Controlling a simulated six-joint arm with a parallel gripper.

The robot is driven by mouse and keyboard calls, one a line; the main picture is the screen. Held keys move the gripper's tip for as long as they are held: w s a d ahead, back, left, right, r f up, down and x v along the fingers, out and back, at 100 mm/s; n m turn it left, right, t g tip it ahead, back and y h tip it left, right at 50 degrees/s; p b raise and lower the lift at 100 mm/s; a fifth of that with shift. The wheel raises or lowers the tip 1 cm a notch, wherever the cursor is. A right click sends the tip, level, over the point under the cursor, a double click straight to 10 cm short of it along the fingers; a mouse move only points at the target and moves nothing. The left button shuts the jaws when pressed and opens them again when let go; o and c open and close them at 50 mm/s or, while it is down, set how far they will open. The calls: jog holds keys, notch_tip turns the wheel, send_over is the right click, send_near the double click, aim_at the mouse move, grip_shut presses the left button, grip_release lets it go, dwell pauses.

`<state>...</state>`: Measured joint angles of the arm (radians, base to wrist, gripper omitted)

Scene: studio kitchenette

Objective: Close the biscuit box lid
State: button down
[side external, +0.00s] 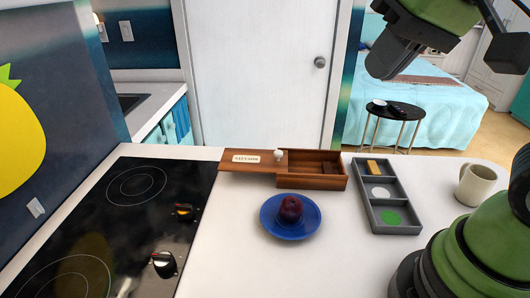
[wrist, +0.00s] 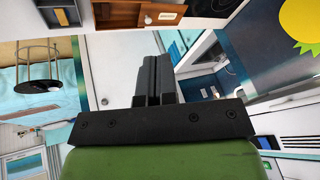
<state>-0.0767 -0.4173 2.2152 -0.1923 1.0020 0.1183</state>
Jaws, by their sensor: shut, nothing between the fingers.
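The wooden biscuit box (side external: 325,183) sits on the white counter. Its flat sliding lid (side external: 234,168) with a white label is drawn to the left and overhangs the box's left end. A white knob (side external: 278,155) stands near the lid's right end. The right part of the box is open, with dark brown pieces inside. The box (wrist: 118,24), lid (wrist: 169,23) and knob (wrist: 148,20) also show at the top of the wrist view. My gripper (side external: 385,68) is shut and empty, high above and right of the box. Its fingers (wrist: 156,62) are together in the wrist view.
A blue plate (side external: 268,225) with a dark red fruit (side external: 290,208) is in front of the box. A grey three-compartment tray (side external: 403,229) and a mug (side external: 475,184) are to the right. A black cooktop (side external: 140,225) lies left. Narrow gaps of bare counter separate them.

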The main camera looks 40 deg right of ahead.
jog(key=w+a+f+g+h, duration=0.25)
jog(key=w+f, duration=0.25)
jog(key=w, duration=0.5)
jog(key=w+a+f+g+h, duration=0.1)
jog(key=w+a+f+h, duration=0.15)
jog(key=w+f, duration=0.45)
jog(key=h, duration=0.2)
send_near(274, 159)
jog(key=shift+m+t, duration=0.25)
jog(key=shift+m, duration=0.05)
jog(key=f, duration=0.1)
jog(key=w+a+f, duration=0.1)
jog(key=w+f, duration=0.1)
jog(key=f, duration=0.1)
jog(key=shift+a, duration=0.2)
jog(key=shift+s+d, duration=0.2)
jog(key=shift+d, duration=0.3)
jog(key=shift+s+d, duration=0.2)
jog(key=shift+d, duration=0.3)
jog(key=shift+s+d+f, duration=0.15)
jog(key=shift+s+d, duration=0.05)
jog(key=shift+d, duration=0.55)
jog(key=shift+s+d, duration=0.1)
